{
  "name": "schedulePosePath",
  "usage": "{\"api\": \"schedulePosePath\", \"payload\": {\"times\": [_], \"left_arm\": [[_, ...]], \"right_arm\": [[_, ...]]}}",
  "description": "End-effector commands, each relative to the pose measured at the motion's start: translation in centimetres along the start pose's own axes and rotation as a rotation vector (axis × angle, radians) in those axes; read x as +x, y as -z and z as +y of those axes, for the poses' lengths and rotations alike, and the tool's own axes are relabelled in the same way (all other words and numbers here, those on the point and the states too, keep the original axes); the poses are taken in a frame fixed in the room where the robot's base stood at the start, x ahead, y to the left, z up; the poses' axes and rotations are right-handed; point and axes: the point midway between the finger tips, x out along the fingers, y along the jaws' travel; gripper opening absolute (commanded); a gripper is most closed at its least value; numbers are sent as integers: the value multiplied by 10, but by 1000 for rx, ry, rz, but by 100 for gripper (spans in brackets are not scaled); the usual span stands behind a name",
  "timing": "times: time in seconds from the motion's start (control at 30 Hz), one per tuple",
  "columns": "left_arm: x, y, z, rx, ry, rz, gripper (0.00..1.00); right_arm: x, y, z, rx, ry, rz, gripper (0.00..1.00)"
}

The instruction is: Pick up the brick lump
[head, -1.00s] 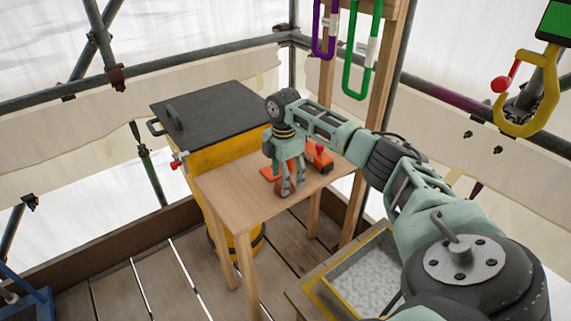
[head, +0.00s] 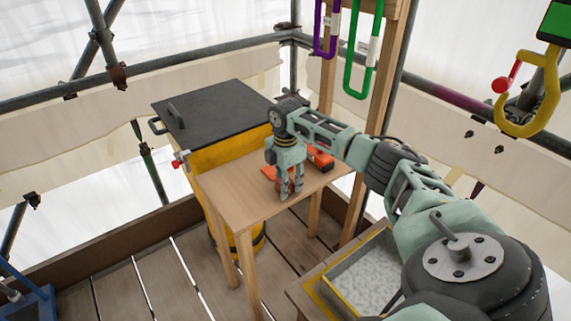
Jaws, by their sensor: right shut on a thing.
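The brick lump (head: 284,188) is a small reddish-brown piece at the small wooden table (head: 238,195). My right gripper (head: 286,194) points down over the table's front part and is shut on the lump. The fingers hide most of it. I cannot tell whether the lump touches the tabletop. My left gripper is not in view.
An orange-red tool (head: 319,158) lies on the table behind my right gripper. A yellow bin with a black lid (head: 215,115) stands behind the table at left. A tray of grey-white grains (head: 368,275) sits at lower right. Purple (head: 325,30) and green (head: 362,50) loops hang at the back.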

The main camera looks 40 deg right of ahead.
Motion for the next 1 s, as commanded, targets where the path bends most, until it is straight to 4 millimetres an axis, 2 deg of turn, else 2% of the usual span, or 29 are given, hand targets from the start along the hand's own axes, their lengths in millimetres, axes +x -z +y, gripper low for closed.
{"api": "schedulePosePath", "payload": {"times": [0.1,0.47,0.57,0.73,1.0], "left_arm": [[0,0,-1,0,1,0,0],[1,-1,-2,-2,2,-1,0],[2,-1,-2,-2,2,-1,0],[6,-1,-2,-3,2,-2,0],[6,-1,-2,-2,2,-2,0]], "right_arm": [[-1,0,0,0,-2,0,3],[-6,0,1,0,-4,1,3],[-16,0,1,1,-4,1,3],[-43,0,2,1,-6,2,3],[-63,-5,-37,0,-3,-2,3]]}}
